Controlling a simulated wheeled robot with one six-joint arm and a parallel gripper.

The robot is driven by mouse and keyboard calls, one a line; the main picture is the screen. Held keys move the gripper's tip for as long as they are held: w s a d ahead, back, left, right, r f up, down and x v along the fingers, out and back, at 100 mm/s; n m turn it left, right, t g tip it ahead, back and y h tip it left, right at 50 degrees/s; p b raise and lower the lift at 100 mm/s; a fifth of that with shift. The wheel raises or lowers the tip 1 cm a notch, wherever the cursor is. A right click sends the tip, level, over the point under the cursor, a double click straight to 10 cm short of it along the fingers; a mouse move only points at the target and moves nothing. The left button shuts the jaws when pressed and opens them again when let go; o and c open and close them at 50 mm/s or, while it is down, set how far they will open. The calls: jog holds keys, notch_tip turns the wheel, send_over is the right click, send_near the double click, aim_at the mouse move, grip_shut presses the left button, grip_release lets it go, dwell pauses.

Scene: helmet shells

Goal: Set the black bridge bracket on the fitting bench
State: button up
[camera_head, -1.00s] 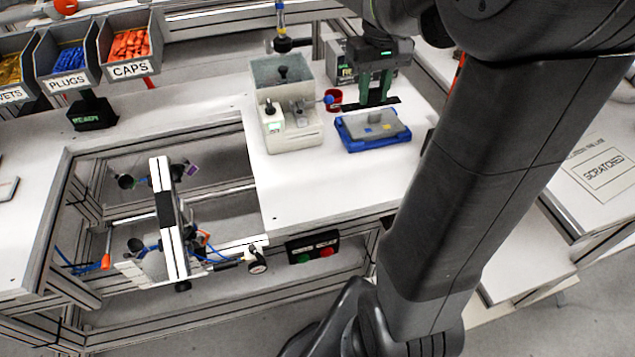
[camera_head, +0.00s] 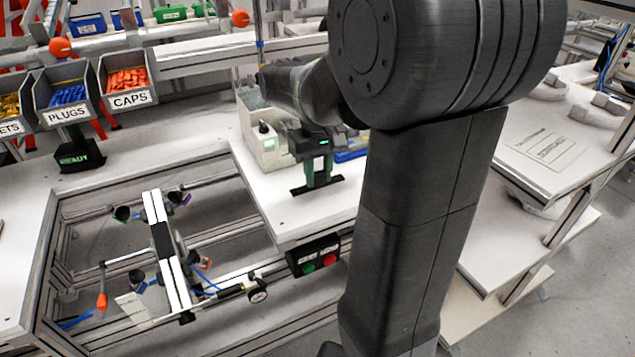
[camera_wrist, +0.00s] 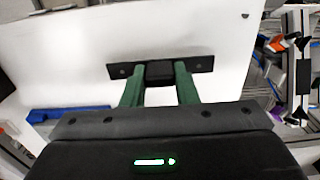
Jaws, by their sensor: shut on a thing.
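The black bridge bracket (camera_head: 316,188) is a flat dark bar with a raised block in its middle. My gripper (camera_head: 317,178) is shut on it, with green fingers on either side of the middle block. In the wrist view the bracket (camera_wrist: 203,64) lies level across the fingertips, with a hole near each end.
A blue tray (camera_head: 349,156) is on the bench, mostly hidden behind my arm. A pale machine (camera_head: 262,145) stands at the left. The front edge carries a button box (camera_head: 314,256). A metal frame with a clamp fixture (camera_head: 165,245) is left of the bench. White surface around the bracket is clear.

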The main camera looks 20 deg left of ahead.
aim_at(318, 185)
jog(key=shift+f, duration=1.15)
jog(key=shift+f, duration=0.1)
jog(key=o, duration=0.9)
jog(key=shift+o, duration=0.2)
notch_tip(318, 185, up, 12)
jog(key=shift+r+p, duration=0.15)
jog(key=shift+p, duration=0.3)
notch_tip(318, 185, down, 13)
jog(key=shift+f+b, duration=0.1)
jog(key=shift+b, duration=0.6)
jog(key=shift+r+p, duration=0.35)
jog(key=shift+r, duration=2)
